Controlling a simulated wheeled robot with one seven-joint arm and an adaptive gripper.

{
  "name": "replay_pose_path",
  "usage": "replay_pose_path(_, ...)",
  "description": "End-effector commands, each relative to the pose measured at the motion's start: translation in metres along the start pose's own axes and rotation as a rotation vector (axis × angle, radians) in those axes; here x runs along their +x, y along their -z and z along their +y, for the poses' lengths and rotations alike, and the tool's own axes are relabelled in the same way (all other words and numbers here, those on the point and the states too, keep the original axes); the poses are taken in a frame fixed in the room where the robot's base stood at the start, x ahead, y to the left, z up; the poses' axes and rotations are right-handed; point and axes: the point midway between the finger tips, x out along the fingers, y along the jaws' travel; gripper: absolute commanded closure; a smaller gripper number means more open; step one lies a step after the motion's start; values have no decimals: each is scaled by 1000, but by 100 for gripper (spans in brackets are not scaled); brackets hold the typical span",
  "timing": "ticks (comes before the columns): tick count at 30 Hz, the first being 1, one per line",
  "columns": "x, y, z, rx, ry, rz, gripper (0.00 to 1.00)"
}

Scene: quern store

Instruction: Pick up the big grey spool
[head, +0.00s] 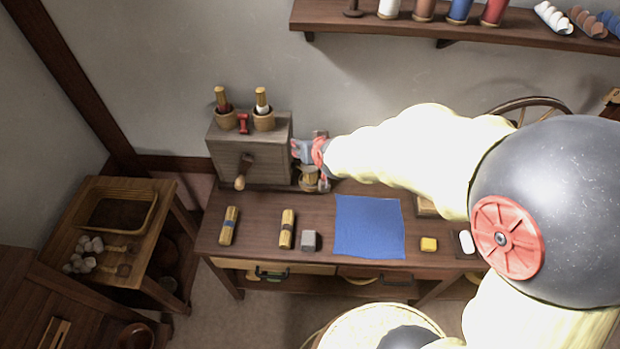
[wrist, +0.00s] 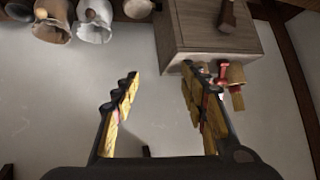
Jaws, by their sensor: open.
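I cannot make out a big grey spool in either view. A small red spool (head: 243,124) stands on top of the grey-brown cabinet (head: 222,155), between two wooden cups; it also shows in the wrist view (wrist: 218,72), partly behind a finger. My gripper (head: 296,150) is at the cabinet's right side in the head view. In the wrist view my gripper (wrist: 158,78) is open, with nothing between its fingers but pale wall behind. Its right finger overlaps the red spool and a cup (wrist: 236,75) in the picture; I cannot tell whether they touch.
A wall shelf (head: 410,25) carries several coloured spools. A side table (head: 160,215) stands left. My arm hides the bench's right part.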

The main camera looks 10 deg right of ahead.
Motion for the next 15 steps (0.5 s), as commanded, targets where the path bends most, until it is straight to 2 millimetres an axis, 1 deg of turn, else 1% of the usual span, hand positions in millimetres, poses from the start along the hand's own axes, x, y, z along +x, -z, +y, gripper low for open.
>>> replay_pose_path(1,41,-25,3,4,-12,17,56)
replay_pose_path(2,59,-33,5,8,-20,38,56)
replay_pose_path(3,82,-45,8,11,-31,68,56)
replay_pose_path(5,114,-65,13,13,-50,114,56)
replay_pose_path(6,132,-79,18,12,-64,144,56)
replay_pose_path(9,166,-114,29,5,-99,212,56)
replay_pose_path(12,184,-138,37,-4,-124,264,56)
replay_pose_path(15,193,-154,43,-13,-140,298,56)
